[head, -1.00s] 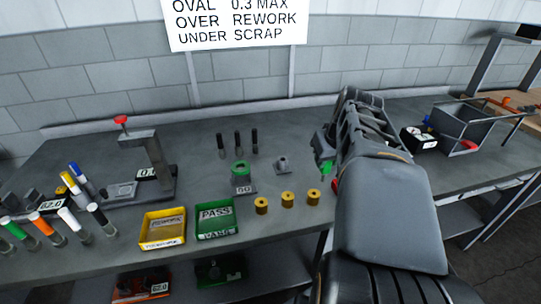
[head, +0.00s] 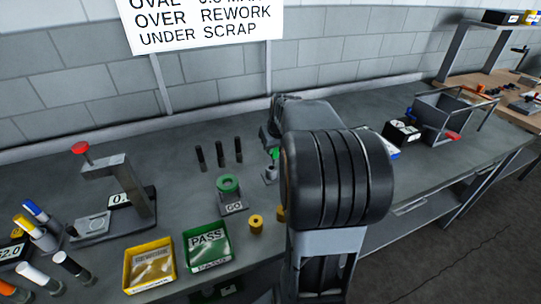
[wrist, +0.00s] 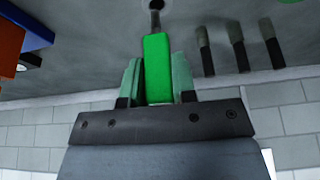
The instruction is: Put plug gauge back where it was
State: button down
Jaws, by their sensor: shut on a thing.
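My gripper (wrist: 157,80) is shut on the plug gauge (wrist: 158,68), which shows as a bright green handle between two pale green fingers in the wrist view. A thin grey shank runs from the handle toward the top edge, where a dark round spot shows. In the head view the green of the plug gauge (head: 275,153) shows just above a small grey stand (head: 270,174), left of my arm. I cannot tell whether the pin is in the stand or only over it. My arm hides much of this spot.
Three black-topped rods (head: 220,155) stand behind. A green ring on a GO block (head: 232,206) is left of the small stand, with a brass ring (head: 256,224) in front. The yellow tray (head: 152,268) and green PASS tray (head: 207,246) are at the front left. A black box (head: 402,132) is at right.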

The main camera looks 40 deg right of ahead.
jog(key=x, duration=0.5)
jog(key=shift+w+f, duration=0.25)
jog(key=shift+f, duration=0.4)
jog(key=shift+f+b, duration=0.4)
jog(key=shift+f, duration=0.05)
jog(key=c, duration=0.9)
grip_release()
jog(key=shift+r, duration=0.1)
